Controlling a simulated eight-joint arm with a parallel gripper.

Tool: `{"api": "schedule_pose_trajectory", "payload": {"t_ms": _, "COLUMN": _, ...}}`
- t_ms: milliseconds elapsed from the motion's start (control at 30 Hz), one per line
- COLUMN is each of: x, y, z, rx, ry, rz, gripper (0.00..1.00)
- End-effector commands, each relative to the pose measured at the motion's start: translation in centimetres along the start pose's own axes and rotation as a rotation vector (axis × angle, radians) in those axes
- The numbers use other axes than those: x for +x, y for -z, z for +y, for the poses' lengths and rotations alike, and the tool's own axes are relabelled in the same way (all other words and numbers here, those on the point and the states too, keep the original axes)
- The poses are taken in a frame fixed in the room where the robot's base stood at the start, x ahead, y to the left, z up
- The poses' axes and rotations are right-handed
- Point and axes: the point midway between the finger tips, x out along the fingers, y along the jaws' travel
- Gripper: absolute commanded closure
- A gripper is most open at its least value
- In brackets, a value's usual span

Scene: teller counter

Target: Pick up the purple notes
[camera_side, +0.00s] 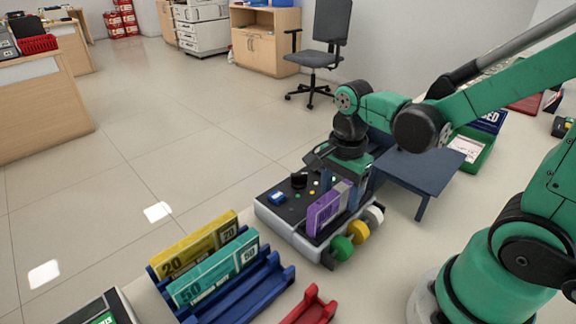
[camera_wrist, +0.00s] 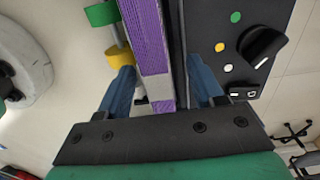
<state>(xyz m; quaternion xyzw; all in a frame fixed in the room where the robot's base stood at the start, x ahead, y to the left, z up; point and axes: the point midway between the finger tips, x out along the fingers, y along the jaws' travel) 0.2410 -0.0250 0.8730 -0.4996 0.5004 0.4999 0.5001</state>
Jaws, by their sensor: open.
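The purple notes (camera_side: 325,210) are a banded bundle standing on edge at the front of a grey and black machine (camera_side: 277,212). In the wrist view the bundle (camera_wrist: 150,45) runs between my two blue fingers, with a pale band near its lower end. My gripper (camera_side: 341,190) is open and pointed down at the bundle's right end in the side view. In the wrist view my gripper (camera_wrist: 162,85) has a finger on each side of the notes, with gaps showing. Part of the bundle's far side is hidden.
Green, yellow and white rollers (camera_side: 358,231) sit along the machine's front. A blue rack (camera_side: 262,288) holds yellow notes (camera_side: 195,247) and teal notes (camera_side: 214,273) at lower left. A red rack (camera_side: 310,308) is beside it. A dark blue stand (camera_side: 425,167) is close on the right.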

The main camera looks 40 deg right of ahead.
Motion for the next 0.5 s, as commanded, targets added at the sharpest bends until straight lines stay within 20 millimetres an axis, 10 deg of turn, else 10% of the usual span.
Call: {"api": "schedule_pose_trajectory", "payload": {"t_ms": 500, "x": 1.31, "y": -0.01, "z": 0.06, "rx": -0.001, "ry": 0.001, "rz": 0.000, "gripper": 0.42}}
